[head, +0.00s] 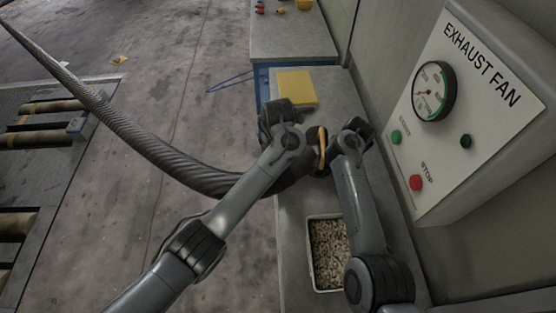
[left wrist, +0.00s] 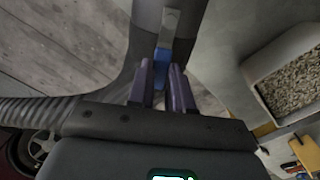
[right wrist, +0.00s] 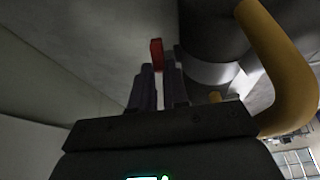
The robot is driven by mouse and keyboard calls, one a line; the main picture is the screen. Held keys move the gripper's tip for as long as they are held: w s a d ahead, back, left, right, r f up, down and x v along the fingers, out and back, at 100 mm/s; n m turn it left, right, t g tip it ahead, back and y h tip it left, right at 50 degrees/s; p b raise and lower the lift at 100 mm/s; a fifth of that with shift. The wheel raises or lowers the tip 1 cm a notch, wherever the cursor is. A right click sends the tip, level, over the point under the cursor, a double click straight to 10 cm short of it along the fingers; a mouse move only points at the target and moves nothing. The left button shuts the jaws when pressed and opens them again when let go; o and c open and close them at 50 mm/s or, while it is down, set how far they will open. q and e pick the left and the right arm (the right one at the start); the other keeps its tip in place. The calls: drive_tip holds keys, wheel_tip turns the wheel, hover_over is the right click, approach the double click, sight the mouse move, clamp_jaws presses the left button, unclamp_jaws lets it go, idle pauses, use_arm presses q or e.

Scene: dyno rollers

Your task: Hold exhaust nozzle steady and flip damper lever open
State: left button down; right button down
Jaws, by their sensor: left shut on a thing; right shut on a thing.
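The dark exhaust nozzle (head: 290,177) is at the end of a ribbed hose and lies over the grey bench, with a yellow curved handle (head: 322,147). My left gripper (left wrist: 162,88) is shut on a blue tab (left wrist: 162,68) at the end of a metal strip against the dark nozzle body. My right gripper (right wrist: 159,82) is shut on a red tab (right wrist: 156,50) beside the dark cylinder (right wrist: 215,30); the yellow handle (right wrist: 285,60) curves to its right. In the head view the fingertips are hidden. I cannot tell which tab is the damper lever.
A white bin of pale pellets (head: 314,255) stands below on the bench (head: 291,215). A yellow pad (head: 296,88) lies behind. The exhaust fan panel (head: 475,85), with a gauge and buttons, is close on the right. The hose (head: 125,130) crosses the left side.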

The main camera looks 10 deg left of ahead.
use_arm(q)
drive_tip(key=c, duration=1)
unclamp_jaws()
